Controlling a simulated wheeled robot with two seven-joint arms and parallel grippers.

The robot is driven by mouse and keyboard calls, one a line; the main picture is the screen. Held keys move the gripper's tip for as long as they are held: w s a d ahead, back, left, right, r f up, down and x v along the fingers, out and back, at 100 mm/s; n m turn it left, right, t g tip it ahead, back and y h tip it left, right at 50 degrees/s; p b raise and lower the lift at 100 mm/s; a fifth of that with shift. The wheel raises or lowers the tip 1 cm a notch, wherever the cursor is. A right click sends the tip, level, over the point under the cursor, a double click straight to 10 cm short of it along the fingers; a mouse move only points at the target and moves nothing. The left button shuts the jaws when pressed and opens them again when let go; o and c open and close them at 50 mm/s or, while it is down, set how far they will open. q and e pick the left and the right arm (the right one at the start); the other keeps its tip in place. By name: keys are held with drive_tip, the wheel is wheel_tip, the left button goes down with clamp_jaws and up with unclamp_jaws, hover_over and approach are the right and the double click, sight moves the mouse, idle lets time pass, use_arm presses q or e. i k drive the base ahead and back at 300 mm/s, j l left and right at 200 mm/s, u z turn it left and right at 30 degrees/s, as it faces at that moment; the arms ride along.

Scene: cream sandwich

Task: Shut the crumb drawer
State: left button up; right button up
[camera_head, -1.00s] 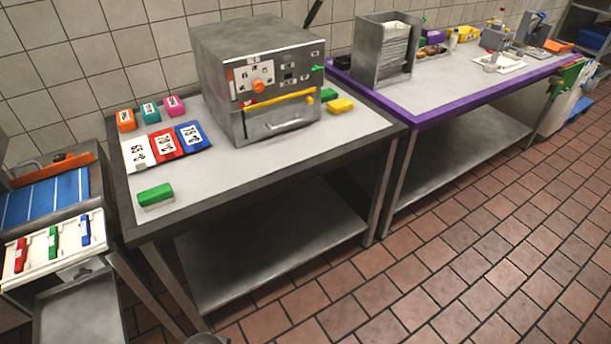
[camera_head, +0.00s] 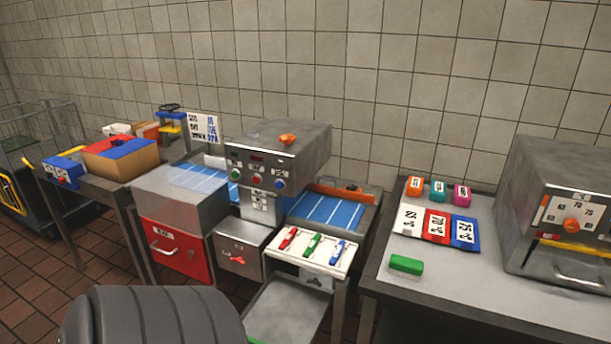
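In the head view, a grey metal tray or drawer (camera_head: 288,312) sticks out low in front of the slicer-like machine (camera_head: 280,150), below a white board (camera_head: 310,252). It looks pulled out, and its lower edge is cut off by the frame. A small steel drawer front (camera_head: 240,258) with a red handle sits to its left and looks flush. A red front (camera_head: 175,248) with a label and handle is further left. I cannot read which one is marked for crumbs. Neither of my grippers is in view.
Red, green and blue handled tools lie on the white board. Blue belts (camera_head: 335,212) flank the machine. A grey-topped table (camera_head: 480,285) with an oven-like box (camera_head: 570,205) stands at right. A side table with boxes (camera_head: 120,158) is at left. A dark ribbed shape covers the bottom left.

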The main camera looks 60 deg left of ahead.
sight(288, 308)
drive_tip(key=k+u, duration=0.1)
drive_tip(key=u, duration=1.95)
